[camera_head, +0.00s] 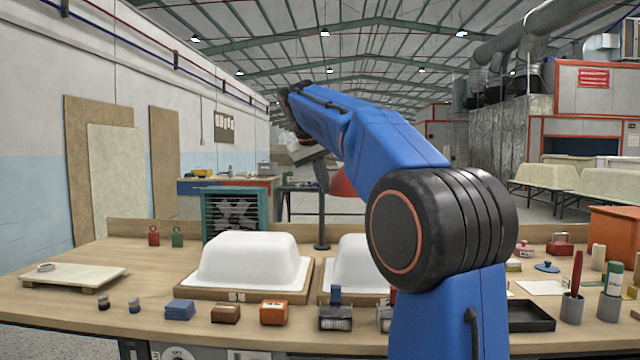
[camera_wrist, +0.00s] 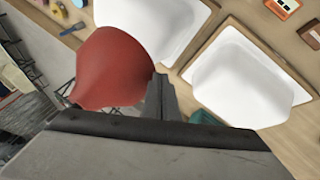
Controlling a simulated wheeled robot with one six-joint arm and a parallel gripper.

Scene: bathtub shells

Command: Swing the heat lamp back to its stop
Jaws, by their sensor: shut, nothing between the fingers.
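The heat lamp has a red shade (camera_head: 342,182), mostly hidden behind my blue arm in the head view, and a dark post (camera_head: 321,215) standing on the bench between the two white tub shells. In the wrist view the red shade (camera_wrist: 110,68) is large, at left of centre, partly over a white shell. My gripper (camera_head: 321,178) is shut and empty, just left of the shade in the head view. In the wrist view my dark fingers (camera_wrist: 162,92) are close beside the shade's edge; I cannot tell whether they touch. The lamp's arm and stop are not clearly visible.
A left white shell (camera_head: 250,258) and a right white shell (camera_head: 355,262) sit on wooden boards. A teal-framed heater-like box (camera_head: 236,214) stands behind the left shell. Small blocks and tins line the bench's front edge. A black tray (camera_head: 527,316) lies at right.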

